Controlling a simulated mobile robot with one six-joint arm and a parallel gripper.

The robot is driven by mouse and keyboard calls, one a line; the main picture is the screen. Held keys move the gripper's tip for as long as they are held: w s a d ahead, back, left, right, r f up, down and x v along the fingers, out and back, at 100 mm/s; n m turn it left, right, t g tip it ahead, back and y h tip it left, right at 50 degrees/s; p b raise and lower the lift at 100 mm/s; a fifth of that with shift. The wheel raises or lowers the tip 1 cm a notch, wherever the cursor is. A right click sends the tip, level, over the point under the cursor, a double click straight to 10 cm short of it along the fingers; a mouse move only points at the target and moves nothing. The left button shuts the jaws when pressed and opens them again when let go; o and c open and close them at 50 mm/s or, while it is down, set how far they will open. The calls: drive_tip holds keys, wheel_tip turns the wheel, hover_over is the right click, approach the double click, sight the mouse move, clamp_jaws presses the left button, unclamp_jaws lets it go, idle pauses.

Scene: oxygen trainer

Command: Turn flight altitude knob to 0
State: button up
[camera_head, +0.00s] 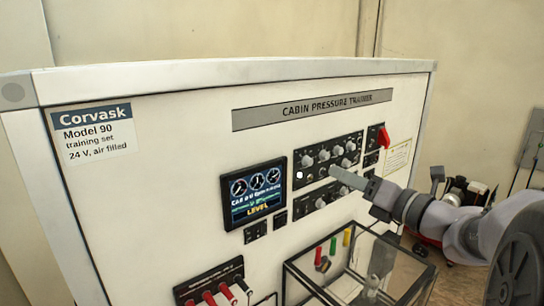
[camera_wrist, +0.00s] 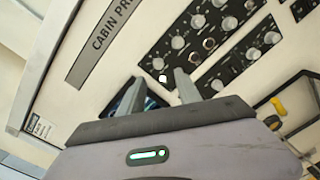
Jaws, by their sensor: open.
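A black control panel (camera_head: 328,158) with several silver knobs is on the upright face of the cabin pressure trainer. In the wrist view its knobs (camera_wrist: 178,42) run in slanting rows. The labels are too small to read, so I cannot tell which is the flight altitude knob. A bright white round spot (camera_head: 299,175) sits at the panel's lower left; in the wrist view it (camera_wrist: 162,78) appears between the fingertips. My gripper (camera_head: 338,174) is in front of the panel's lower edge. In the wrist view my gripper (camera_wrist: 160,86) is open and holds nothing.
A second black knob panel (camera_head: 322,199) lies below the first. A lit display (camera_head: 254,195) is to the left and a red switch handle (camera_head: 383,137) to the upper right. A dark-framed box (camera_head: 325,282) juts out below my arm.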

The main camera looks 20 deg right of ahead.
sight(311, 162)
drive_tip(key=p+x, duration=0.1)
drive_tip(key=x, duration=0.8)
drive_tip(key=shift+s+a, duration=0.1)
drive_tip(key=shift+a, duration=0.2)
clamp_jaws()
